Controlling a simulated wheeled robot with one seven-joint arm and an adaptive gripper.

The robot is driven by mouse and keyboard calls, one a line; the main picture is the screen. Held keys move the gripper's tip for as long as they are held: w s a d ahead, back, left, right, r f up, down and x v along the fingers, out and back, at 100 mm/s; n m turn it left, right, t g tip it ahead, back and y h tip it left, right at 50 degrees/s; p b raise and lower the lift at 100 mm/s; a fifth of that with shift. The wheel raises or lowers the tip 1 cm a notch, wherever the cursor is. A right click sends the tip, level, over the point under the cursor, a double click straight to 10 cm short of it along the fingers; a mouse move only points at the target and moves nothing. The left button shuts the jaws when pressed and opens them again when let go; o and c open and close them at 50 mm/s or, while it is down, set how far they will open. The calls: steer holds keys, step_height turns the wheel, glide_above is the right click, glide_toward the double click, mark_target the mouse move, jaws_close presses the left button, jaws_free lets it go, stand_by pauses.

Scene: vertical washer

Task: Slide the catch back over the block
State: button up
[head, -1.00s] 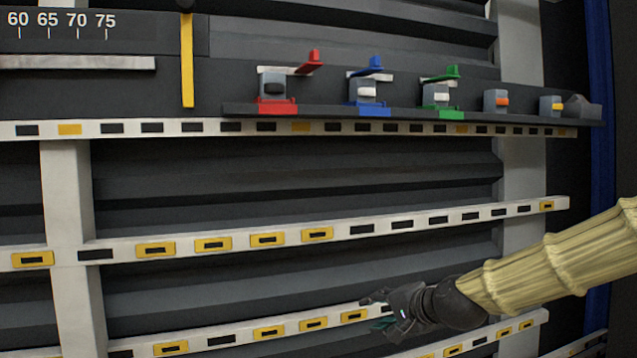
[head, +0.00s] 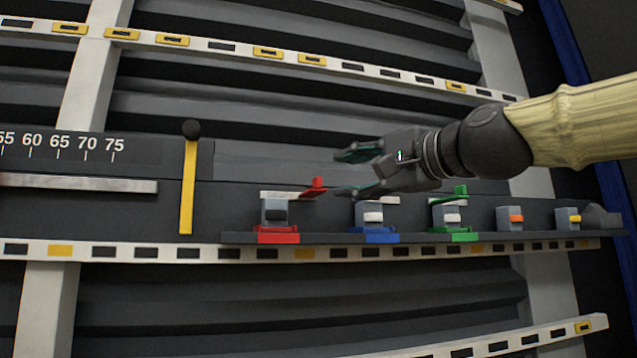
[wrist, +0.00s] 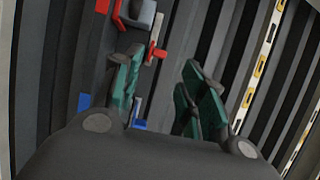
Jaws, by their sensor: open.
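A red catch (head: 318,186) with a pale bar stands swung out to the right of its grey block (head: 274,212), above a red base (head: 278,236). My gripper (head: 343,173) is open and empty, its teal fingers pointing left, just right of the red catch. In the wrist view the red catch (wrist: 156,52) shows near the left finger; contact cannot be told. The blue base (head: 381,236) and its block (head: 368,213) sit below my gripper, which hides the blue catch. A green catch (head: 461,191) sticks out above its block (head: 446,215).
Two smaller blocks with an orange tab (head: 516,218) and a yellow tab (head: 574,218) stand farther right on the ledge. A yellow lever (head: 188,190) with a black knob stands left, beside a numbered scale (head: 60,145). Slotted pale rails (head: 345,67) run above and below.

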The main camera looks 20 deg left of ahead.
mark_target(318, 177)
steer(key=p+x, duration=0.3)
steer(key=x, duration=0.6)
steer(key=shift+w+a+p, duration=0.25)
steer(key=shift+a+p, duration=0.05)
steer(key=shift+d+r, duration=0.1)
jaws_close()
